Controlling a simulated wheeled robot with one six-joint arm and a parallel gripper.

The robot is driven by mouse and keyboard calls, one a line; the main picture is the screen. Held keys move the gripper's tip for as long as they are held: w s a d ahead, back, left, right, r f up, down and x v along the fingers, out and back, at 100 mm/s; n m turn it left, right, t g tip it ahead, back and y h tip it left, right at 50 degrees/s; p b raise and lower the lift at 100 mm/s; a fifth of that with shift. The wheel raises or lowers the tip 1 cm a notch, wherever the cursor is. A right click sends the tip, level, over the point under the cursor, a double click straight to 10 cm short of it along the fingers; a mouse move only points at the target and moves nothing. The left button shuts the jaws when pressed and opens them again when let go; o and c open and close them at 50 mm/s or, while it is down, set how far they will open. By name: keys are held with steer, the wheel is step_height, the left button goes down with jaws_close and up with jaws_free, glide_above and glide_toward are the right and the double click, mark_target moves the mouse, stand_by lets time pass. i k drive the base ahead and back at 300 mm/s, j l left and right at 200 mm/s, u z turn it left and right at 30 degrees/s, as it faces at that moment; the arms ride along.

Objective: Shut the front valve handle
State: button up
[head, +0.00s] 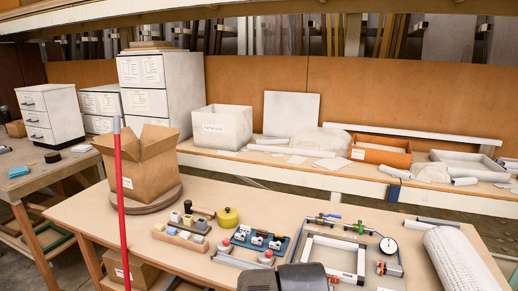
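A small pipe assembly with blue hoses lies on the right part of the workbench in the head view. It has a round white-faced gauge (388,246). Small fittings sit along the blue hose, one group at the back left (322,219) and one near the middle (359,228). Small orange-red parts (381,267) sit just in front of the gauge. Which of these is the front valve handle, and how it is turned, is too small to tell. A dark grey part, probably of my arm, shows at the bottom edge; no gripper fingers are visible.
The workbench (85,215) also holds an open cardboard box (140,165), a yellow-green pot (228,217), a blue tray (262,240), a light rectangular frame (335,256) and a white perforated roll (456,262). A red pole (122,210) stands at the left.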

mark_target(321, 215)
steer(key=l, duration=0.15)
steer(key=i+l+z, duration=0.15)
steer(key=i+z, duration=0.55)
steer(key=i, duration=0.1)
